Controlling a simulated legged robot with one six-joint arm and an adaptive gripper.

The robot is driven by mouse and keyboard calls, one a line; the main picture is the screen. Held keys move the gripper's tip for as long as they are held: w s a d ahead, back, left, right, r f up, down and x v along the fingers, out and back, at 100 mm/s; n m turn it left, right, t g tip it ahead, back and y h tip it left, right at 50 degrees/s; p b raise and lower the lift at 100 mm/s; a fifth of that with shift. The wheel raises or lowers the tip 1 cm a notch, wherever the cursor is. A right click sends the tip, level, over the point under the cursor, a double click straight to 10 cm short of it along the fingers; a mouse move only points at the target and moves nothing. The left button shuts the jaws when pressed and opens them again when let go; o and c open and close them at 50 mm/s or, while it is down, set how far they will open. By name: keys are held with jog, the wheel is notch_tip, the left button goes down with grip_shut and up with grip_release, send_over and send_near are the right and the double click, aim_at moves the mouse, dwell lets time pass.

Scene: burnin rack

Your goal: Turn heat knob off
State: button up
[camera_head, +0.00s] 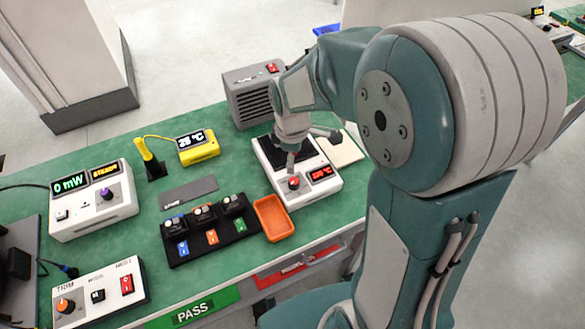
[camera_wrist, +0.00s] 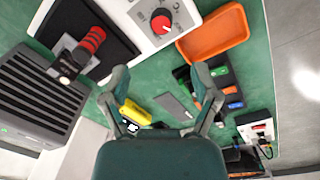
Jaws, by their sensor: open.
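The heat knob (camera_head: 294,183) is a red dial on the front of a white hot-plate unit (camera_head: 305,200), left of a display with red digits. In the wrist view the red knob (camera_wrist: 161,23) has a white pointer mark and a printed scale around it. My gripper (camera_wrist: 162,78) is open and empty, its two fingers spread wide, with the knob apart from and beyond the tips. In the head view my gripper (camera_head: 298,146) is over the unit's dark plate, behind the knob; the arm partly hides the plate.
A red-gripped tool (camera_wrist: 88,43) stands on the dark plate close to the gripper. An orange tray (camera_head: 272,219) sits left of the unit, and a grey vented box (camera_head: 250,97) behind. A black module rack (camera_head: 207,232) and yellow meter (camera_head: 198,147) lie farther left.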

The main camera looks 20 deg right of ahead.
aim_at(294, 180)
jog(key=shift+r, duration=0.9)
jog(key=f+m, duration=0.4)
jog(key=m, duration=0.2)
jog(key=f+m, duration=0.4)
jog(key=m, duration=0.2)
jog(key=f+m, duration=0.4)
jog(key=m, duration=0.2)
jog(key=shift+w+d+m+y, duration=0.15)
jog(key=shift+d+m+y, duration=0.15)
jog(key=shift+y, duration=0.1)
jog(key=shift+c, duration=0.3)
grip_shut()
